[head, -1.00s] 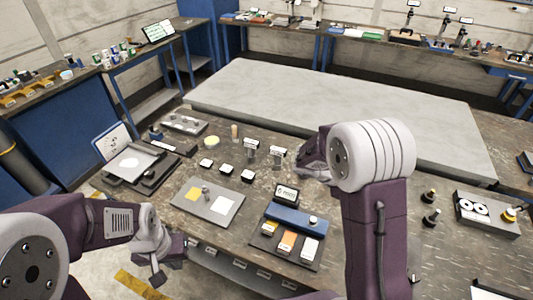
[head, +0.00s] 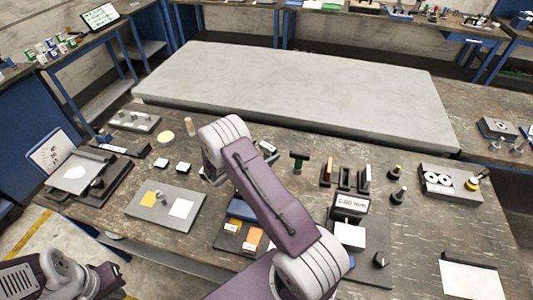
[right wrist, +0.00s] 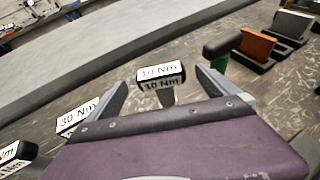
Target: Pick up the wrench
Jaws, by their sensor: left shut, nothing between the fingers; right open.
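I cannot make out a wrench for certain. A T-shaped tool with a dark bar on a green shaft (head: 298,163) stands on the bench; its dark bar and green part also show in the right wrist view (right wrist: 220,50). Next to it stands a black block labelled 10 Nm (right wrist: 160,75), seen between and beyond my right gripper's open, empty fingers (right wrist: 162,88). In the head view my right forearm hides most of that gripper. My left gripper (head: 110,282) is shut and empty at the lower left, off the bench's front edge.
A 30 Nm block (right wrist: 76,118) stands left of the 10 Nm one. Upright plates in dark holders, one orange-brown (right wrist: 257,46), stand to the right. A display box (head: 349,203) and a grey board (head: 165,215) lie nearer. A large grey slab (head: 300,85) fills the back.

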